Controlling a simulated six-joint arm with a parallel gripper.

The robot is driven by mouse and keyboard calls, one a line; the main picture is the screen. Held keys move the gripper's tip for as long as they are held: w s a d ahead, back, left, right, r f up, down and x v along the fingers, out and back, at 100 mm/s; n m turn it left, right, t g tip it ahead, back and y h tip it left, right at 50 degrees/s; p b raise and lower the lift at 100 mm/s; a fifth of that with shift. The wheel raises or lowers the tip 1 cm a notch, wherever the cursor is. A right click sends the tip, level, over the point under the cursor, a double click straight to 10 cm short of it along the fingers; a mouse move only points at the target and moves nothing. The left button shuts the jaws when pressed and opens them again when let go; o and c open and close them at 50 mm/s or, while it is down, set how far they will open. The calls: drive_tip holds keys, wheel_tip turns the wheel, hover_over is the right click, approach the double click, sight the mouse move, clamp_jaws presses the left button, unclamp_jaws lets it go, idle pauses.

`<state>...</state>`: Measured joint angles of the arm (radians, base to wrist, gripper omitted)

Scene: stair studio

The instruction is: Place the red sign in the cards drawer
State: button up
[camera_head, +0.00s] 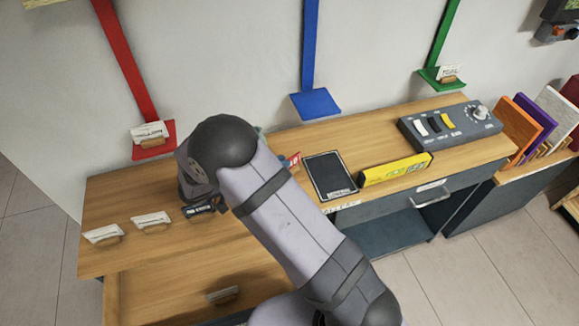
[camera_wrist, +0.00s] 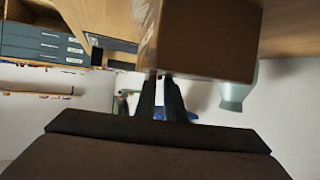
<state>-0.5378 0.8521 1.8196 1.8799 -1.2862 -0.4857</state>
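A small red piece with a white mark (camera_head: 294,160) shows just behind my arm on the wooden desk. It may be the red sign; my arm hides part of it. My gripper (camera_wrist: 161,84) shows in the wrist view as two dark fingers close together, their tips at the lower edge of a brown block (camera_wrist: 205,45). Whether they hold the block cannot be told. In the head view my arm hides the gripper. White labels mark the grey desk front, but which drawer is for cards is not readable. A wooden drawer or lower surface (camera_head: 155,285) lies at the front left.
White cards in holders stand at the left (camera_head: 103,233) (camera_head: 152,220). A black tablet (camera_head: 330,176), yellow box (camera_head: 396,169) and switch panel (camera_head: 450,126) stand at the right. Red (camera_head: 153,146), blue (camera_head: 317,104) and green (camera_head: 442,81) ledges jut from the wall. A pale green vessel (camera_wrist: 237,88) is near my gripper.

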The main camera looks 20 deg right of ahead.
sight(291, 157)
drive_tip(key=shift+p+x, duration=0.75)
drive_tip(key=shift+x, duration=1.75)
clamp_jaws()
drive_tip(key=shift+r, duration=0.1)
wheel_tip(291, 157, up, 10)
drive_tip(key=shift+f+b, duration=0.1)
drive_tip(key=shift+b, duration=0.4)
drive_tip(key=s+f, duration=0.2)
drive_tip(key=s, duration=0.1)
drive_tip(key=s+f+p, duration=0.1)
drive_tip(key=s+f, duration=0.1)
drive_tip(key=s, duration=0.2)
drive_tip(key=s+d+f+p, duration=0.1)
drive_tip(key=s+f, duration=0.1)
drive_tip(key=s, duration=0.1)
drive_tip(key=shift+s+d+f, duration=0.1)
drive_tip(key=shift+s+f, duration=0.05)
drive_tip(key=shift+f, duration=0.15)
drive_tip(key=a+n+t, duration=0.1)
drive_tip(key=a, duration=0.1)
drive_tip(key=a+f+n+t+y, duration=0.1)
drive_tip(key=a+f+n+t+y+p, duration=0.1)
drive_tip(key=a, duration=0.1)
drive_tip(key=shift+s+a+f, duration=0.2)
drive_tip(key=shift+a, duration=0.15)
